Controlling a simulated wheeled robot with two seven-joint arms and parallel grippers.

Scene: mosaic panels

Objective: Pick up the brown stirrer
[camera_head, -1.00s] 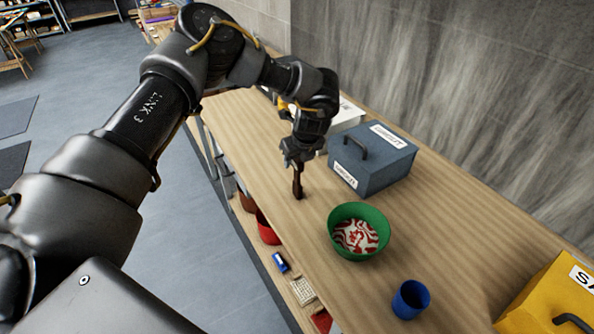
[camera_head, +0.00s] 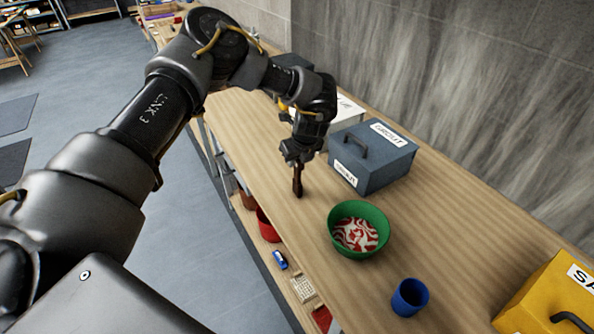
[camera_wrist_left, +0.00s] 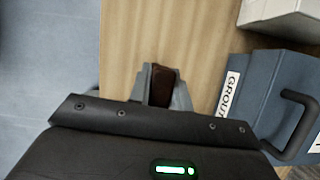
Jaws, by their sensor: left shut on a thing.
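The brown stirrer (camera_head: 298,181) is upright under my left gripper (camera_head: 298,163) in the head view. My left gripper is shut on its upper part. In the left wrist view the brown stirrer (camera_wrist_left: 161,85) shows between the two grey fingers of my left gripper (camera_wrist_left: 160,92). The stirrer's lower end is close to the wooden bench top (camera_head: 460,225); I cannot tell whether it touches. My right gripper is not in view.
A blue-grey box (camera_head: 372,172) with a handle stands right of the gripper. A green bowl (camera_head: 345,243) with red and white contents and a blue cup (camera_head: 410,298) stand nearer. A yellow box (camera_head: 540,295) is at the lower right. The bench's left edge is close by.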

